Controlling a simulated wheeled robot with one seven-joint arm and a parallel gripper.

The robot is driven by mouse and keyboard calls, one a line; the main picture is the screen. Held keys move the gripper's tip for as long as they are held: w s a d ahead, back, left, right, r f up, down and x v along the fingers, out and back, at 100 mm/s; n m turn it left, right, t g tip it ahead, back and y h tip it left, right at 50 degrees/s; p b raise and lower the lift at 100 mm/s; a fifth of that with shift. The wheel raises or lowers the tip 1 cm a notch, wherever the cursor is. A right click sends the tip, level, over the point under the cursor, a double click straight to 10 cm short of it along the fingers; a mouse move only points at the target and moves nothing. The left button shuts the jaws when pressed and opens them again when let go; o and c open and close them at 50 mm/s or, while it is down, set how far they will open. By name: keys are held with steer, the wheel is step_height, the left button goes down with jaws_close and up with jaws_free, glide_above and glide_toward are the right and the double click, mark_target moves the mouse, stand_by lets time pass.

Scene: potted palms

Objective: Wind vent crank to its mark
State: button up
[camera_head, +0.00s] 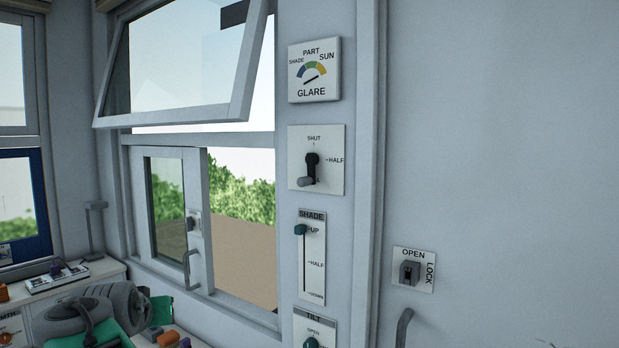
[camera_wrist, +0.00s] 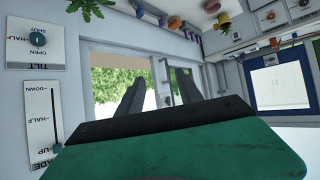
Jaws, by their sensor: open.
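The vent crank (camera_head: 311,163) is a black arm on a white wall plate (camera_head: 335,181) in the head view. The arm points down, with a grey handle (camera_head: 305,182) at its lower end. The plate reads SHUT at the top and HALF at the right; a lower label is mostly hidden by the handle. The top-hung vent window (camera_head: 244,75) is tilted open to the left of the plate. My gripper (camera_wrist: 160,80) is open and empty in the wrist view, its dark fingers apart. The crank does not show in the wrist view.
The glare dial (camera_head: 315,70) is above the crank and the shade slider (camera_head: 312,258) below it. The tilt knob shows in the wrist view (camera_wrist: 38,39). A door lock (camera_head: 410,272) is at the right. A cluttered bench (camera_head: 70,283) stands at lower left.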

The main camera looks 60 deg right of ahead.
steer(key=s+d+r+m+g+h, duration=0.2)
steer(key=s+d+r+m+h, duration=0.15)
steer(key=d+r, duration=0.65)
steer(key=m+g+h+p, duration=0.2)
steer(key=m+g+h, duration=0.4)
steer(key=m+g, duration=0.25)
glide_toward(300, 183)
steer(key=shift+m+t+y, duration=0.25)
steer(key=shift+m, duration=0.05)
steer(key=d, duration=0.4)
steer(key=shift+s+r, duration=0.15)
steer(key=shift+s, duration=0.25)
steer(key=d, duration=0.2)
steer(key=d+p, duration=0.1)
steer(key=d, duration=0.1)
steer(key=s+d, duration=0.1)
steer(key=d, duration=0.1)
steer(key=shift+s+d+r+p, duration=0.15)
steer(key=shift+d+r+p, duration=0.05)
steer(key=shift+d+p, duration=0.2)
steer(key=shift+d+f, duration=0.15)
steer(key=shift+d, duration=0.2)
jaws_close()
